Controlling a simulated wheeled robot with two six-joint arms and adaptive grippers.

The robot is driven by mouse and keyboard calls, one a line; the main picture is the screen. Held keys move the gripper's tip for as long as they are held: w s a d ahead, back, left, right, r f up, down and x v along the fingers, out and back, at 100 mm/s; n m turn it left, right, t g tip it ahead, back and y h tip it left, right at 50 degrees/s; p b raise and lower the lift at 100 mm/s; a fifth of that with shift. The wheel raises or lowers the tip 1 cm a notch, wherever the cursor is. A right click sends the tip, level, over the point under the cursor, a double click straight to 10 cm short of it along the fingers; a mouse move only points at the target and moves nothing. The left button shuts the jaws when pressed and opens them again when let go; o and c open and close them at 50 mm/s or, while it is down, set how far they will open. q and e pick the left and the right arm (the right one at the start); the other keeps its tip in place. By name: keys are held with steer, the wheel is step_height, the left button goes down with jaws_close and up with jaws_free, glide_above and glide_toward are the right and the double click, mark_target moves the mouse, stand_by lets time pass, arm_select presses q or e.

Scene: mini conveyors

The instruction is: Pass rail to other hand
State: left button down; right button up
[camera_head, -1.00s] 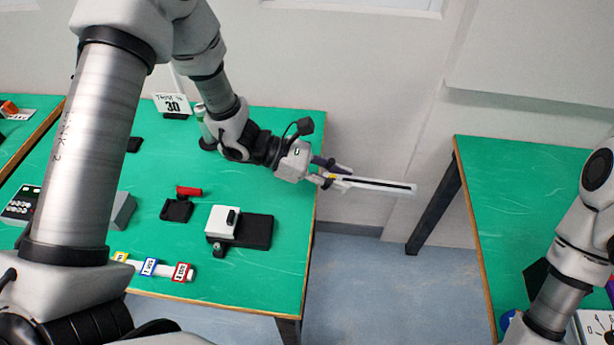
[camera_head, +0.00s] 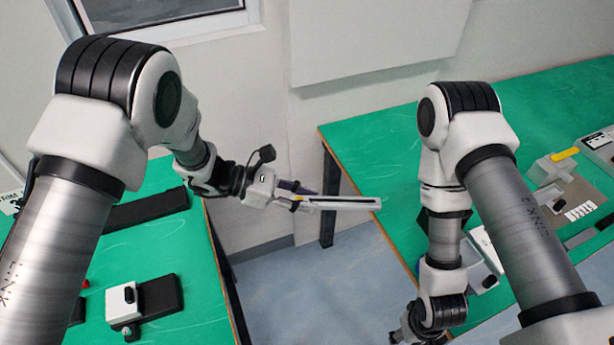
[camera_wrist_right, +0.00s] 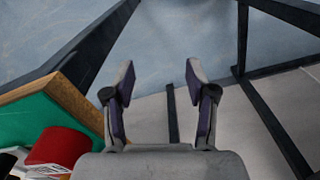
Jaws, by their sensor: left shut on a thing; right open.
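The rail (camera_head: 340,203) is a light grey bar with a dark slot along it. In the head view it points right from my left gripper (camera_head: 298,197), which is shut on its left end. The rail hangs over the gap between the two green tables. My right arm reaches down at the right in the head view, with its wrist low near the right table's edge; its fingers are hardly visible there. In the right wrist view my right gripper (camera_wrist_right: 160,85) has its two fingers spread with nothing between them. The rail is not in the right wrist view.
The left green table (camera_head: 205,290) holds a white block on a black plate (camera_head: 160,297) and a long black bar (camera_head: 147,208). The right green table (camera_head: 380,140) carries a beige fixture (camera_head: 570,205) with a yellow part. The floor (camera_head: 300,280) between them is clear.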

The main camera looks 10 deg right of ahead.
arm_select(q)
steer(key=shift+a+r, duration=0.1)
arm_select(e)
steer(key=w+r+m, duration=0.4)
steer(key=w+m, duration=0.1)
steer(key=w, duration=0.2)
arm_select(q)
steer(key=shift+w, duration=0.1)
arm_select(e)
steer(key=m+y, duration=0.4)
steer(key=m, duration=1.1)
glide_toward(330, 201)
step_height(330, 201, up, 3)
steer(key=s+d, duration=0.1)
steer(key=d, duration=0.1)
steer(key=shift+n+t, duration=0.3)
steer(key=x, duration=1.1)
steer(key=shift+w+a+f, duration=0.1)
steer(key=shift+a, duration=0.3)
